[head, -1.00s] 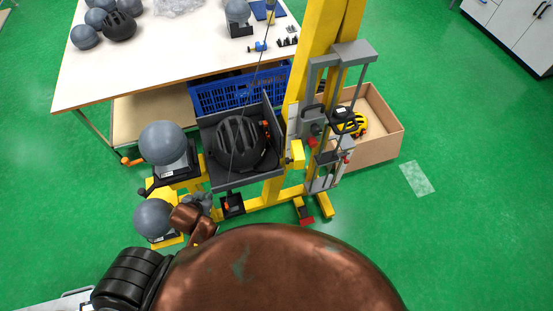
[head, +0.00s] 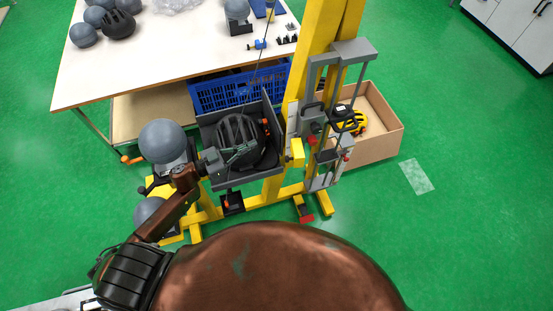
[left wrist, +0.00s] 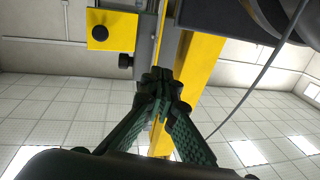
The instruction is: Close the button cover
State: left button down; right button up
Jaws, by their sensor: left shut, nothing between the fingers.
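A small grey box with a red part (head: 315,128) is on the front of the yellow drop tower (head: 309,70). It may carry the button and its cover, but it is too small to tell whether a cover stands open. My left gripper (head: 252,147) is shut and empty. It is in front of the black helmet (head: 237,138), to the left of the tower and apart from the grey box. In the left wrist view, its green fingers (left wrist: 160,82) meet below a yellow block with a black knob (left wrist: 110,30). My right gripper is not in view.
Grey head forms (head: 162,140) stand at the left, close to my left arm. A cardboard box (head: 382,145) is right of the tower. A white table (head: 160,50) and blue crate (head: 225,93) are behind. The green floor at the right is mostly clear.

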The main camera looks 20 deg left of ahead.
pick_arm(q)
jog(key=s+d+f+m+g+h, duration=0.1)
jog(key=s+f+m+g+h, duration=0.15)
jog(key=s+g, duration=0.3)
jog(key=m+p, duration=0.1)
jog(key=p, duration=0.1)
send_near(293, 153)
jog(key=shift+g+h, duration=0.35)
jog(key=shift+h, duration=0.1)
jog(key=d, duration=0.1)
jog(key=d+f, duration=0.1)
jog(key=w+d+f, duration=0.1)
jog(key=shift+d+f, duration=0.25)
jog(key=shift+d, duration=0.15)
jog(key=shift+s+d+n+t+y+p, duration=0.25)
jog(key=shift+d+n+t+y+p, duration=0.1)
jog(key=shift+t+p, duration=0.2)
